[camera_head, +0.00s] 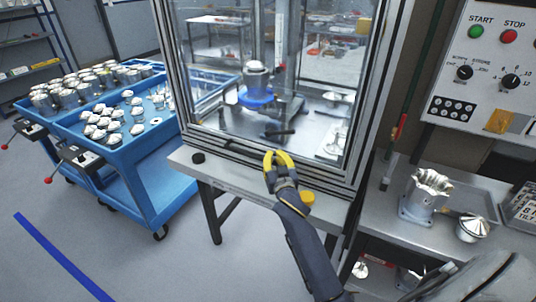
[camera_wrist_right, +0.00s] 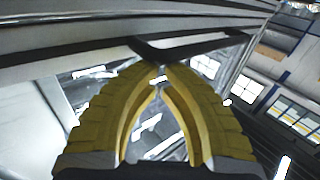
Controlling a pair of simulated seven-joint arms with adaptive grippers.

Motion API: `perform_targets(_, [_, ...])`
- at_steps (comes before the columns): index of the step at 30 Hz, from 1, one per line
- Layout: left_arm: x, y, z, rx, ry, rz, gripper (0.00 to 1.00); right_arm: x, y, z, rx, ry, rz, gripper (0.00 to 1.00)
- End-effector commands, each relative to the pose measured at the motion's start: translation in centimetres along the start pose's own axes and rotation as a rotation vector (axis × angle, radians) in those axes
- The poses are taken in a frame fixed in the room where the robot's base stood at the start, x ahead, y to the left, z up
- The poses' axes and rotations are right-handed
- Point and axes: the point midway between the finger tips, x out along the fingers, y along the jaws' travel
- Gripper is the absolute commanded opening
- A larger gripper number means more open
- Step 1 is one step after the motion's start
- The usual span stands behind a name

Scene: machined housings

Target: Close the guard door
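The guard door (camera_head: 220,137) is a clear panel in a metal frame on the front of the machine enclosure. It spans the visible front, with its lower edge near the sill; I cannot tell whether it is fully shut. My right gripper (camera_head: 276,153) has yellow fingers and is in front of the lower frame, right of the middle. In the right wrist view the fingertips (camera_wrist_right: 162,66) come together with nothing visible between them. A dark bar (camera_wrist_right: 190,48) is just beyond the tips; contact cannot be told. My left gripper is not in view.
Inside the enclosure, a metal part sits on a blue holder (camera_head: 256,97). Blue carts (camera_head: 150,140) with several parts stand at left. At right are a control panel (camera_head: 495,55), a machined housing (camera_head: 425,195) and a domed part (camera_head: 472,228). A black knob (camera_head: 198,158) and yellow button (camera_head: 307,198) sit on the ledge.

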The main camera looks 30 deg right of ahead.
Motion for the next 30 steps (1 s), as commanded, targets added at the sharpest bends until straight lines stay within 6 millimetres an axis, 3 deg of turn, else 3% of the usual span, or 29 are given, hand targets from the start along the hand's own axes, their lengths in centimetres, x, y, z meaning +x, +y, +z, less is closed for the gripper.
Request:
perform_targets(10, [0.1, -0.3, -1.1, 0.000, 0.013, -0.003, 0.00, 0.1, -0.1, 0.0, -0.001, -0.006, 0.000, 0.00])
perform_targets(20, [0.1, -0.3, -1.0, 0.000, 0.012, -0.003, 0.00, 1.5, -0.8, -3.9, 0.001, 0.002, -0.010, 0.00])
perform_targets(30, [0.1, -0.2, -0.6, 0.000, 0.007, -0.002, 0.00, -3.8, -0.8, -3.7, 0.002, -0.002, -0.011, 0.00])
